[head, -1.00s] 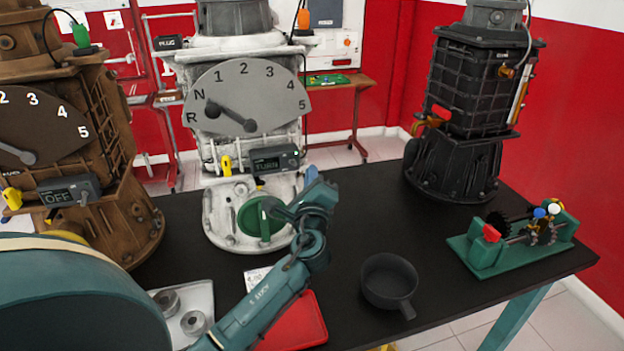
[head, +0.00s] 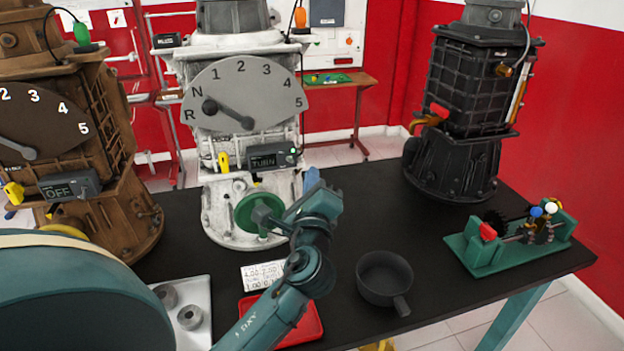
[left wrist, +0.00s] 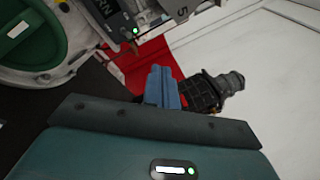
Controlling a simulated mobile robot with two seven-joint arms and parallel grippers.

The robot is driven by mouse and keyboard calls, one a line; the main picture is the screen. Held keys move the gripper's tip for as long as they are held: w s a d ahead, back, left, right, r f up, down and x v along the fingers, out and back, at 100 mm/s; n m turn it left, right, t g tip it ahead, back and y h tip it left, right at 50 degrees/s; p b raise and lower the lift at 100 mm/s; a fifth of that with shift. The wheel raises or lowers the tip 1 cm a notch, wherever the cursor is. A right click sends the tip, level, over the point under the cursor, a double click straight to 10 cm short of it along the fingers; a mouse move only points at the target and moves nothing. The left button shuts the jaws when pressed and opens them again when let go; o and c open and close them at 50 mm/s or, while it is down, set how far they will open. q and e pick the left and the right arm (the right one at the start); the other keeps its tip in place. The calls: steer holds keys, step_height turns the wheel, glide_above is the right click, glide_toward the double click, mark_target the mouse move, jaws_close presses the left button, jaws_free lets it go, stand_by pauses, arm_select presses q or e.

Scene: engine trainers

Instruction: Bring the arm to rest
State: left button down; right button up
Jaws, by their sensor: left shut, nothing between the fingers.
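My left arm reaches in from the bottom of the head view. My left gripper (head: 312,178) has blue fingers, shut and empty, in front of the white engine trainer (head: 218,214). In the left wrist view the shut fingers (left wrist: 162,88) lie side by side with nothing between them. The trainer's green disc (head: 244,218) is to the left of the fingers and partly hidden by my wrist; it also shows in the left wrist view (left wrist: 56,42). My right gripper is not in view.
The white trainer's display (head: 264,161) reads TURN. A brown trainer (head: 120,207) stands left, a black one (head: 462,120) back right. On the black table (head: 390,217) are a dark pan (head: 384,277), red tray (head: 306,325), white tray (head: 204,290) and green gear model (head: 482,255).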

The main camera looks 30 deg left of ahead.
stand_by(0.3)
arm_select(q)
steer(key=s+d+f+n+g+h, duration=0.1)
steer(key=s+d+f+n+h, duration=0.2)
steer(key=f, duration=0.4)
steer(key=s+d+f+n+g+h+p, duration=0.1)
steer(key=s+d+f+n+g+h, duration=0.1)
steer(key=s+d+f+h, duration=0.3)
steer(key=s+d+f+n+g+h+p, duration=0.1)
steer(key=s+d+f+n+h, duration=0.3)
steer(key=f, duration=0.7)
steer(key=shift+s+d+f+n+g, duration=0.1)
steer(key=shift+s+d+n+g, duration=0.15)
steer(key=shift+d, duration=0.2)
steer(key=shift+s+d+f+n+g, duration=0.1)
steer(key=shift+s+d+n+g, duration=0.1)
steer(key=shift+d+n, duration=0.2)
steer(key=s+d+f+n+g+h, duration=0.1)
steer(key=s+d+f+n+h, duration=0.1)
steer(key=s+n, duration=0.3)
steer(key=shift+s+d+f, duration=0.45)
steer(key=shift+s+d, duration=0.2)
steer(key=shift+d, duration=0.15)
steer(key=shift+a+n, duration=0.1)
steer(key=shift+n, duration=0.25)
